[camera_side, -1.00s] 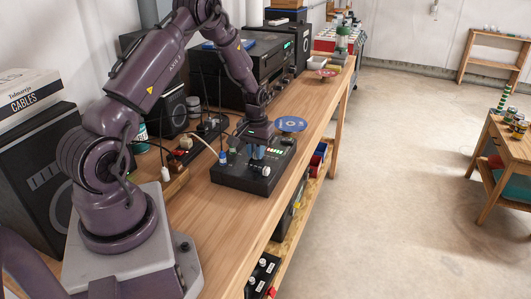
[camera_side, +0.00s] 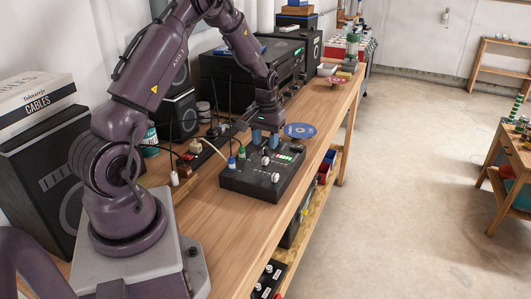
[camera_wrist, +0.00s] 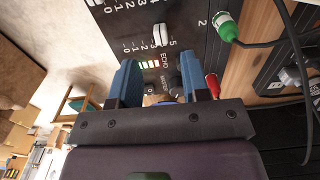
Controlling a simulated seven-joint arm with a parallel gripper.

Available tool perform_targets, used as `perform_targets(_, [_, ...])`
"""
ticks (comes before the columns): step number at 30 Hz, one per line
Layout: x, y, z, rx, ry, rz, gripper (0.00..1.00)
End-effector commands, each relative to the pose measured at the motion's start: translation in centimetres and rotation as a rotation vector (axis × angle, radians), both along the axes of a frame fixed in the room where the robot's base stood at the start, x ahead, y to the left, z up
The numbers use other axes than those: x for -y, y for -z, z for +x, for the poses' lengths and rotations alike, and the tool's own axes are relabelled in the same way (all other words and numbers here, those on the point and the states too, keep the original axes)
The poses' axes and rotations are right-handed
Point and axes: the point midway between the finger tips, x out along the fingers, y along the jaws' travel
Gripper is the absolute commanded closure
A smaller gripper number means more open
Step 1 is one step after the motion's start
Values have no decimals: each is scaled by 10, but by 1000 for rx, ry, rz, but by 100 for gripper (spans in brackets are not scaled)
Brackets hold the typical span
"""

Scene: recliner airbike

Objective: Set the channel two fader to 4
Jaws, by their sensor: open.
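The black mixer panel (camera_side: 238,180) lies on the wooden bench in the side view, with white fader knobs on top. In the wrist view, the fader knob (camera_wrist: 160,35) beside the label 2 and the green plug stands near the 4 of its 0 to 5 scale. Its exact alignment is hard to tell. My gripper (camera_side: 265,138) is over the panel's far part, clear of the fader knobs. In the wrist view my gripper (camera_wrist: 158,80) has its blue fingers apart, with green lights and the ECHO label between them. Nothing is held.
A green plug (camera_wrist: 228,27) with a dark cable and a red plug (camera_wrist: 213,86) are close to the fingers. A blue disc (camera_side: 300,130) lies behind the mixer. Thin upright rods and cables stand left of it. The bench's front edge is to the right.

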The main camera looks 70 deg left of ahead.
Motion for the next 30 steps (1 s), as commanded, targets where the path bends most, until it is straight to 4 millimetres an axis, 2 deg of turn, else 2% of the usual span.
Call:
perform_targets(1, [0,-14,1,5,0,4,57])
perform_targets(3, [-1,-29,1,4,0,4,57])
perform_targets(10, [-1,-62,0,2,-1,2,57])
perform_targets(15, [0,-70,0,1,-1,1,57])
perform_targets(25, [1,-69,-2,-6,9,-4,57])
perform_targets(28, [12,-62,-16,-41,21,-30,57])
perform_targets(30, [27,-73,-24,-42,51,-35,57])
